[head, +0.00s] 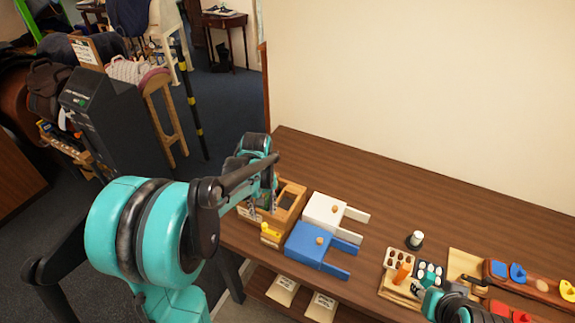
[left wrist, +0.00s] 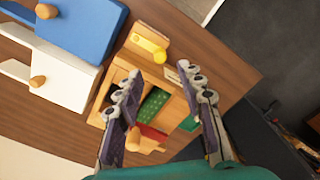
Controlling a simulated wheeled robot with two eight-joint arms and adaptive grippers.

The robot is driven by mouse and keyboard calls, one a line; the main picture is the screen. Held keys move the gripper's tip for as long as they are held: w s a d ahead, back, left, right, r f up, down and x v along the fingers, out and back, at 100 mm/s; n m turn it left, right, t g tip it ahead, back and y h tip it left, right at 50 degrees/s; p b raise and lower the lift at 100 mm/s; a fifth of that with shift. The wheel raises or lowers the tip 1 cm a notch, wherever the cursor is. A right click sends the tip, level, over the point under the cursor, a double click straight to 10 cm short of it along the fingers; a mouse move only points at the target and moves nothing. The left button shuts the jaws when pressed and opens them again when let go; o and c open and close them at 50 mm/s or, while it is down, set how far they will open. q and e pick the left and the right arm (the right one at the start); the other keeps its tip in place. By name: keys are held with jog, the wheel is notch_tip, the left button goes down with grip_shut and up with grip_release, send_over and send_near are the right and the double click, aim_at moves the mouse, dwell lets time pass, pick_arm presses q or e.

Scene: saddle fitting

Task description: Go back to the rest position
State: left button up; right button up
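My left gripper (head: 262,208) is over the wooden compartment box (head: 290,203) at the left end of the table. In the left wrist view the two fingers of the left gripper (left wrist: 161,78) stand well apart, with nothing held between them. Below them the wooden box (left wrist: 119,76) shows green and red pieces inside. A yellow piece (left wrist: 148,48) sits at the box's edge. My right gripper (head: 455,306) is at the bottom right of the head view, partly cut off; its fingers are not clear.
A white box (head: 325,210) and a blue box (head: 308,243), each with a wooden knob, stand beside the wooden box. A small white-topped jar (head: 415,239), trays and coloured parts lie at the right. The table's back middle is clear. A black cabinet (head: 110,130) stands left.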

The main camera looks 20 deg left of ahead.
jog(key=shift+f, duration=0.1)
pick_arm(q)
jog(key=shift+s+d+r, duration=0.2)
jog(key=shift+d, duration=0.15)
jog(key=s+d+m+t+b, duration=0.7)
jog(key=s+d, duration=0.3)
jog(key=s, duration=0.2)
jog(key=shift+r+m, duration=0.4)
jog(key=shift+m, duration=0.1)
pick_arm(e)
notch_tip(320, 180, down, 7)
pick_arm(q)
jog(key=shift+c, duration=0.5)
pick_arm(e)
jog(key=shift+c, duration=0.7)
pick_arm(q)
jog(key=shift+d, duration=0.1)
pick_arm(e)
jog(key=shift+d, duration=0.1)
